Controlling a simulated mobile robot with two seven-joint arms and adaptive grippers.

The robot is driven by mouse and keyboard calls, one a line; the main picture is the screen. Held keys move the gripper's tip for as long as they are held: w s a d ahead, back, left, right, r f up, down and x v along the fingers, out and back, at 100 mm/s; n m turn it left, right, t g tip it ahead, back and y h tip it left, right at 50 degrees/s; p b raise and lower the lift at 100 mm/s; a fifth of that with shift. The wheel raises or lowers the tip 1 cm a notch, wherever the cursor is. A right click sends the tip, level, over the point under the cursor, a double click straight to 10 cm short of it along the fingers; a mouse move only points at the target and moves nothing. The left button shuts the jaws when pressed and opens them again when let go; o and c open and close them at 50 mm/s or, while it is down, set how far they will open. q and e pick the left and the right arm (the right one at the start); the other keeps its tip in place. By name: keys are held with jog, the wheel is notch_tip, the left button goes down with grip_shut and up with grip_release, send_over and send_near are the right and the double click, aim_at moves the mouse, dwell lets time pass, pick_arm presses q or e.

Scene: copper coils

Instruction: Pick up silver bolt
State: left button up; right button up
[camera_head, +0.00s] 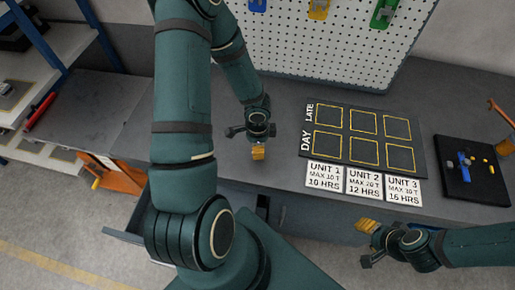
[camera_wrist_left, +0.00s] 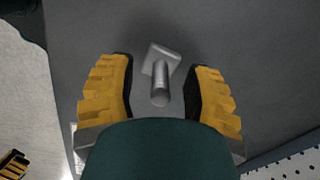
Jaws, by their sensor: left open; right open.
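The silver bolt (camera_wrist_left: 160,75) shows in the left wrist view, a grey shank with a flat, squarish head, on the dark grey worktop (camera_head: 285,180). My left gripper (camera_wrist_left: 162,95) is open, with one yellow ribbed finger on each side of the bolt and a gap to both. In the head view my left gripper (camera_head: 258,152) points down at the worktop left of the day/late board; the bolt cannot be made out there. My right gripper (camera_head: 367,227) is open and empty at the worktop's front edge, below the unit cards.
The day/late board (camera_head: 362,140) lies on the worktop with unit cards (camera_head: 370,183) before it. A black tray (camera_head: 448,185) with small blue and yellow pieces is at right. A perforated panel (camera_head: 325,50) stands behind. A shelf rack (camera_head: 40,75) is at left.

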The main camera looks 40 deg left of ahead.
pick_arm(q)
jog(key=shift+c, duration=0.5)
grip_shut()
jog(key=shift+r, duration=0.1)
